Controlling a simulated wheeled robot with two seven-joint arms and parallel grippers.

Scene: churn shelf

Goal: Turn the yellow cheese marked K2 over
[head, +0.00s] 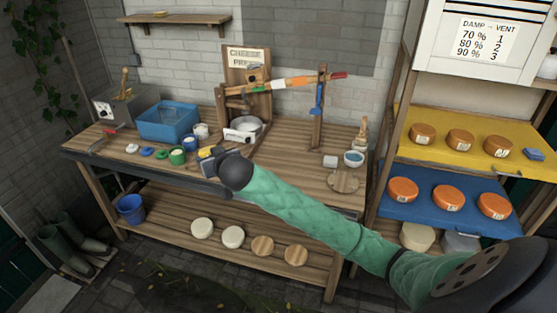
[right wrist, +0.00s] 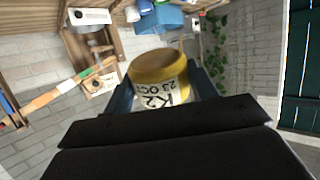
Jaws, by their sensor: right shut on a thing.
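The yellow cheese (right wrist: 158,68) marked K2 sits between the fingers of my right gripper (right wrist: 163,90) in the right wrist view. Its pale label (right wrist: 162,96) faces the wrist camera and shows K2 and 23 OCT, turned in the picture. In the head view my right gripper (head: 211,158) is at the bench's front edge, left of the middle, with only a bit of the yellow cheese (head: 206,152) showing. The gripper hides most of the cheese there; I cannot tell whether it touches the bench. My left gripper is not in view.
The wooden bench (head: 110,141) carries a blue tub (head: 168,121), small pots and a cheese press (head: 247,95). Pale cheeses (head: 202,228) lie on the shelf below. At right, orange cheeses stand on yellow (head: 415,112) and blue (head: 385,205) shelves. Bench right of my gripper is fairly clear.

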